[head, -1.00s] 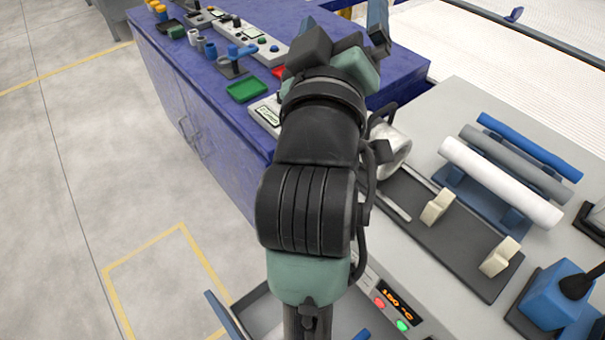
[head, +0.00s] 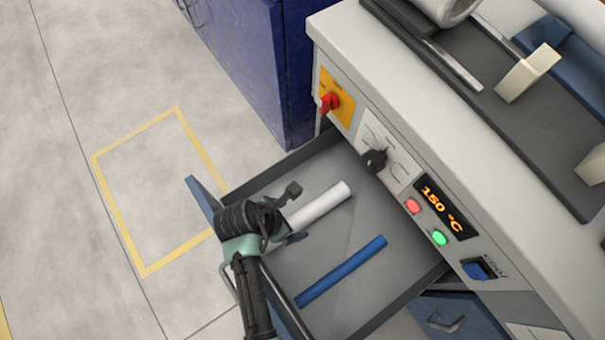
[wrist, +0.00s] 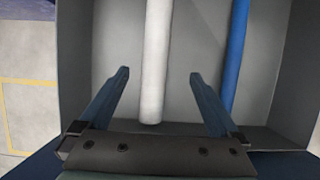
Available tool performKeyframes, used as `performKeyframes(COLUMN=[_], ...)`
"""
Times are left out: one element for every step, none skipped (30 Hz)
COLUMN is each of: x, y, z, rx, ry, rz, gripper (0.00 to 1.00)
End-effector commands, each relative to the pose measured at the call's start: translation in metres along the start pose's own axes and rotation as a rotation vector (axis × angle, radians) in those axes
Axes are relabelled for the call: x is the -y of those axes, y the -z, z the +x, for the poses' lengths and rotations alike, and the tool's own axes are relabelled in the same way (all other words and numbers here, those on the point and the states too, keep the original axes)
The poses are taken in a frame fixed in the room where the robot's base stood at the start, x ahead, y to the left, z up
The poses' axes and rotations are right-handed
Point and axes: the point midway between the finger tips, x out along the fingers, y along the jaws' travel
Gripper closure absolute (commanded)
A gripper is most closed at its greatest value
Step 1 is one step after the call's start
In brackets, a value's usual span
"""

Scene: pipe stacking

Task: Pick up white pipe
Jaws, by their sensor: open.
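The white pipe (head: 319,204) lies flat in an open grey drawer (head: 352,302). In the wrist view the white pipe (wrist: 154,62) runs lengthwise, its near end between my finger tips. My gripper (wrist: 158,75) is open, with one finger on each side of the pipe and gaps on both sides. In the head view my gripper (head: 291,213) is over the drawer's left part, at the pipe's near end, and my arm hides that end. I cannot tell how high the fingers are above the drawer floor.
A blue pipe (head: 341,271) lies in the same drawer, right of the white one; it also shows in the wrist view (wrist: 235,50). The drawer walls surround both pipes. The machine's control panel (head: 415,190) stands above the drawer. Drawer floor between the pipes is clear.

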Motion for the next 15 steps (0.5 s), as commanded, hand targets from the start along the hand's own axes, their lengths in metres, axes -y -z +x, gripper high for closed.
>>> performKeyframes(x=[0.0,0.0,-0.001,-0.001,-0.001,-0.001,-0.002,-0.002,-0.002,-0.002,-0.002,-0.003,-0.003,-0.003,-0.003], y=[0.001,0.001,0.001,0.001,0.001,0.001,0.0,0.0,0.0,-0.001,-0.001,-0.001,-0.001,-0.001,-0.001], z=[0.014,0.021,0.029,0.034,0.04,0.046,0.05,0.053,0.057,0.059,0.06,0.061,0.062,0.063,0.065], rx=[0.0,0.0,0.0,0.0,0.0,0.0,0.001,0.001,0.001,0.001,0.002,0.002,0.002,0.001,0.001], ry=[0.002,0.001,0.0,0.0,0.0,-0.001,-0.002,-0.002,-0.003,-0.004,-0.005,-0.005,-0.005,-0.005,-0.005], rz=[0.003,0.004,0.005,0.005,0.005,0.006,0.006,0.006,0.005,0.005,0.005,0.005,0.005,0.006,0.006], gripper=[0.03,0.03,0.03,0.03,0.03,0.03,0.03,0.03,0.03,0.03,0.03,0.03,0.03,0.03,0.03])
